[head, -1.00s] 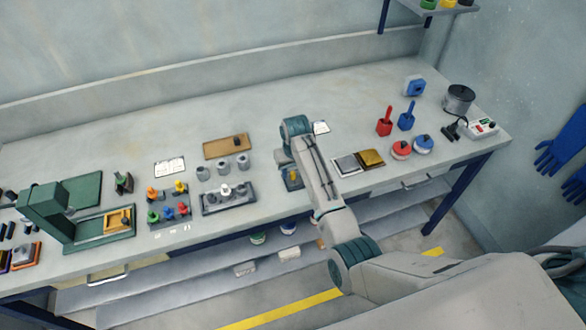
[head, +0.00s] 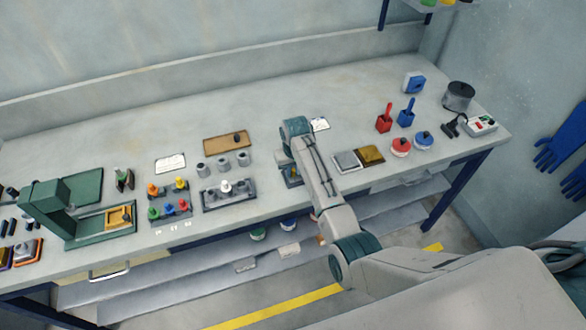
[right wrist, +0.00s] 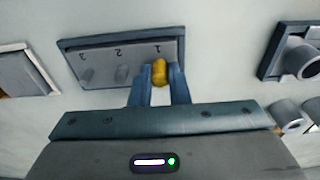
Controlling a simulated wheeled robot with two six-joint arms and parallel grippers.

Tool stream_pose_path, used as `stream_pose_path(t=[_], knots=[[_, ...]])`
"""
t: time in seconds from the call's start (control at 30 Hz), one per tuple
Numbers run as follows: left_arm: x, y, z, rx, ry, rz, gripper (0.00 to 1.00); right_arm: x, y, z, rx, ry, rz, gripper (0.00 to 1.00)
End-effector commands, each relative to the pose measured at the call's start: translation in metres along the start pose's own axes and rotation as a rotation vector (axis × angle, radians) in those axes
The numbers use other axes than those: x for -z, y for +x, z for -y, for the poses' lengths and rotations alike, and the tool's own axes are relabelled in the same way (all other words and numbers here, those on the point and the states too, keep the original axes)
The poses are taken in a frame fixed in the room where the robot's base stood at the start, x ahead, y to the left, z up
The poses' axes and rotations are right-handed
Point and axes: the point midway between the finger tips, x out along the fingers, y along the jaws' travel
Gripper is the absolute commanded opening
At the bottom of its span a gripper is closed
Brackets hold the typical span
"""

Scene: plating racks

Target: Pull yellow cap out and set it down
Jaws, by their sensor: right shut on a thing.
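The yellow cap (right wrist: 159,72) is between the two blue fingers of my right gripper (right wrist: 159,82), which is shut on it. It is at the place marked 1 of a dark-framed grey rack (right wrist: 103,52) numbered 1, 2 and 3. Grey stubs show near 2 and 3. I cannot tell whether the cap still touches the rack. In the head view, my right wrist hides most of this rack (head: 292,182) and the cap. My left gripper is not in view.
Left of my arm stand a rack with grey and white pieces (head: 229,206) and a rack of coloured caps (head: 170,214). Grey cylinders (head: 223,163) stand behind. To the right are a silver and gold plate pair (head: 346,161) and red and blue containers (head: 383,124). Bare bench lies behind.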

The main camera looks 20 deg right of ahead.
Motion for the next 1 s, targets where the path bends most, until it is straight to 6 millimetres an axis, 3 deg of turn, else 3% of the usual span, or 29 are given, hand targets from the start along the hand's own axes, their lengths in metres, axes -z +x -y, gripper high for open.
stream_pose_path(t=[1.0], knots=[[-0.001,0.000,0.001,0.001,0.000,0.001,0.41,0.005,-0.039,0.000,0.000,0.000,-0.001,0.00]])
